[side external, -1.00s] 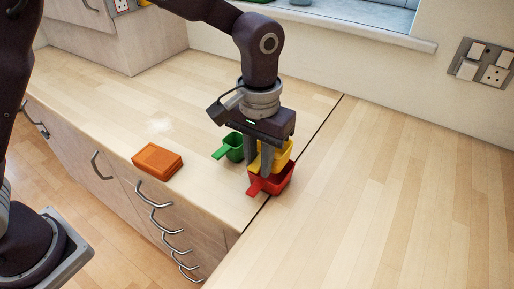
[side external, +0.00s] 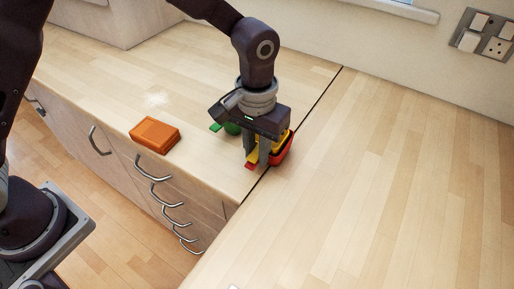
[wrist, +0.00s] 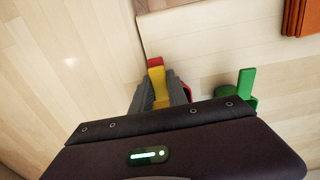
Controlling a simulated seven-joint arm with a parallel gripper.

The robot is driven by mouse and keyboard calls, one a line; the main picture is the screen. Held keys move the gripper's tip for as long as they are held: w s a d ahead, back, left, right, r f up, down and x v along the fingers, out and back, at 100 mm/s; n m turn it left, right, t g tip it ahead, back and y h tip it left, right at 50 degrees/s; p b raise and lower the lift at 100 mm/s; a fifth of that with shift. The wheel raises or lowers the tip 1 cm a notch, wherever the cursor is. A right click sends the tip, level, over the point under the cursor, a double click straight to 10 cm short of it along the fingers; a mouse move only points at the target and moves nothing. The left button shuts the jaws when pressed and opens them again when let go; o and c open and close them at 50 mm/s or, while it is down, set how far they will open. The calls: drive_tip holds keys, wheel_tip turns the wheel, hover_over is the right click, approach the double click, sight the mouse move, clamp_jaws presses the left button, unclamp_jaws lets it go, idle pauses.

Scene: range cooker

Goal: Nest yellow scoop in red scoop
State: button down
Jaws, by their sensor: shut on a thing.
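The red scoop (side external: 286,151) rests on the worktop near the seam, its handle toward the front edge. The yellow scoop (side external: 253,156) is in my gripper (side external: 257,162), which is shut on it. The yellow scoop sits low at the red one, its handle lying above the red handle; fingers hide how deep it is inside. In the wrist view, the yellow handle (wrist: 159,83) shows between my fingers, with the red handle tip (wrist: 155,62) just beyond it. The green scoop (side external: 231,129) stands on the worktop behind my gripper, partly hidden; it also shows in the wrist view (wrist: 242,88).
An orange block (side external: 155,134) lies on the worktop to the left, clear of the scoops. The worktop's front edge with drawers (side external: 165,190) is close to the scoops. The worktop right of the seam (side external: 390,170) is bare.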

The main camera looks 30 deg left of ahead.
drive_tip(key=shift+s+a+f, duration=0.1)
drive_tip(key=c, duration=1.2)
unclamp_jaws()
wheel_tip(320, 180, up, 6)
drive_tip(key=shift+r, duration=0.6)
